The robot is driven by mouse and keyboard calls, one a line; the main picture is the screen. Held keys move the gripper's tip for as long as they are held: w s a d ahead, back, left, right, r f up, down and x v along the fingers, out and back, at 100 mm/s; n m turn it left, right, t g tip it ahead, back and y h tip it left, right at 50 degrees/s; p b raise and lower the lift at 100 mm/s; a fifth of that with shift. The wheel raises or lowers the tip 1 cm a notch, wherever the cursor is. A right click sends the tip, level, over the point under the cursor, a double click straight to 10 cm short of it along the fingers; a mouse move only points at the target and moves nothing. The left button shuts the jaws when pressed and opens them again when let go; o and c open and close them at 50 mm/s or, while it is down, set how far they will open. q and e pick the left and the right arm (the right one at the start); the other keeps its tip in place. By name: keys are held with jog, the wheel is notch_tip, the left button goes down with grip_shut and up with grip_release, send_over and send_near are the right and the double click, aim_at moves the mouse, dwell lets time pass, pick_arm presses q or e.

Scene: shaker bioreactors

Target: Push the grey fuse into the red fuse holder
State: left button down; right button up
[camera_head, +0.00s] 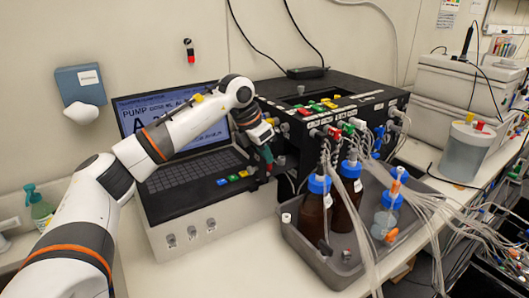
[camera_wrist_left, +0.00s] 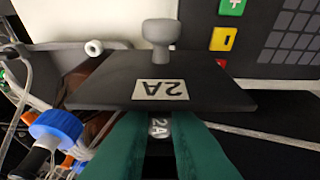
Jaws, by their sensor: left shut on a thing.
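My left gripper (camera_head: 264,156) reaches in front of the black box's left end, above the right edge of the laptop. I cannot clearly make out the red fuse holder in either view. My right gripper is not in view.
The black box (camera_head: 345,88) with coloured connectors stands behind the gripper. A grey tray (camera_head: 322,262) with blue-capped bottles and many tubes is to the right. The laptop (camera_head: 190,172) sits under my arm. A grey knob (camera_wrist_left: 160,32) shows beyond the plate. The front bench is clear.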

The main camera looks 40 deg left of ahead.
pick_arm(q)
jog(key=c, duration=1.3)
grip_release()
jog(key=shift+c, duration=0.2)
jog(key=b+v, duration=0.1)
jog(key=v, duration=1.1)
